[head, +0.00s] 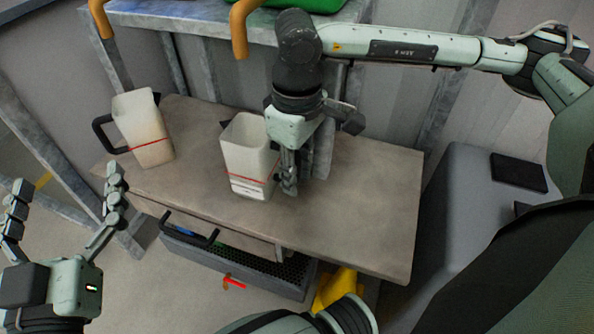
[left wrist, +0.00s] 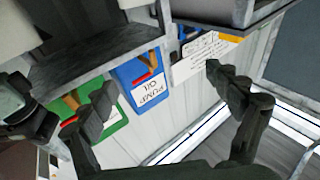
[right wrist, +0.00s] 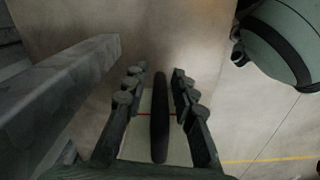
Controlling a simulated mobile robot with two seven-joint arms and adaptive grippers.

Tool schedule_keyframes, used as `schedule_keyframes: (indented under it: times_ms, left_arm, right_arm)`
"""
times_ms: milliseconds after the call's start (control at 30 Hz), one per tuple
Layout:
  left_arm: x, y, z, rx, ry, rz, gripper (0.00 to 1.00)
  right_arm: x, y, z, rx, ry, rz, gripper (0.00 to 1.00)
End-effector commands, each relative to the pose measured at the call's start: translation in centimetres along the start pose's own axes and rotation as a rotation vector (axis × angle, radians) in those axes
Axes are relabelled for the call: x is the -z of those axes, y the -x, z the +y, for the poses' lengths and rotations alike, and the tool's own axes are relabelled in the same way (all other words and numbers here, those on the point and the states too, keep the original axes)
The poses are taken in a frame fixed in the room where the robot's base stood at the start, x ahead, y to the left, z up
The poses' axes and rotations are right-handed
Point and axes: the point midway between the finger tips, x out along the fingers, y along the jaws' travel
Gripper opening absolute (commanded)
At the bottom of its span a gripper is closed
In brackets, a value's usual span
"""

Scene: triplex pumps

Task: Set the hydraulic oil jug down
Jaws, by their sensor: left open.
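A white, open-topped jug (head: 248,158) with a red line stands upright on the brown tabletop (head: 360,215). My right gripper (head: 290,187) is at its right side. In the right wrist view the jug's black handle (right wrist: 159,118) lies between the right gripper's fingers (right wrist: 159,84), with a gap on both sides. A similar jug (head: 143,130) with a black handle stands at the table's left end. I cannot read which jug is hydraulic oil. My left gripper (head: 66,190) is open and empty, left of the table; its fingers also show in the left wrist view (left wrist: 158,98).
A dark grated tray (head: 262,268) with a black handle sits below the table. A yellow object (head: 335,288) is near its right end. The table's right part is clear.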

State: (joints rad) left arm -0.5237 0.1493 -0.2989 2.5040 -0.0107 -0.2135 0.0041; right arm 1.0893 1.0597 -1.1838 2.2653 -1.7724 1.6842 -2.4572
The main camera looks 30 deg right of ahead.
Motion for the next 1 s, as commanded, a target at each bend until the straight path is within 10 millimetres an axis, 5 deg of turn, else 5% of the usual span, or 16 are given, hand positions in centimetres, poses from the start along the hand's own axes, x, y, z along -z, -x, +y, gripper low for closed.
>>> schedule_keyframes:
  times_ms: [367, 467, 1000]
  left_arm:
    - [-0.2, 0.0, -0.2, 0.003, -0.004, -0.015, 0.90]
    - [-1.7, 0.2, -0.7, 0.009, -0.021, -0.088, 0.90]
    - [-6.5, 1.6, -3.0, 0.053, -0.054, -0.335, 0.90]
  right_arm:
    - [0.0, 0.1, 0.0, 0.000, 0.000, 0.000, 0.32]
    - [0.0, 0.5, 0.0, 0.000, 0.000, 0.000, 0.32]
    - [0.1, 11.1, 0.0, 0.000, 0.001, 0.004, 0.32]
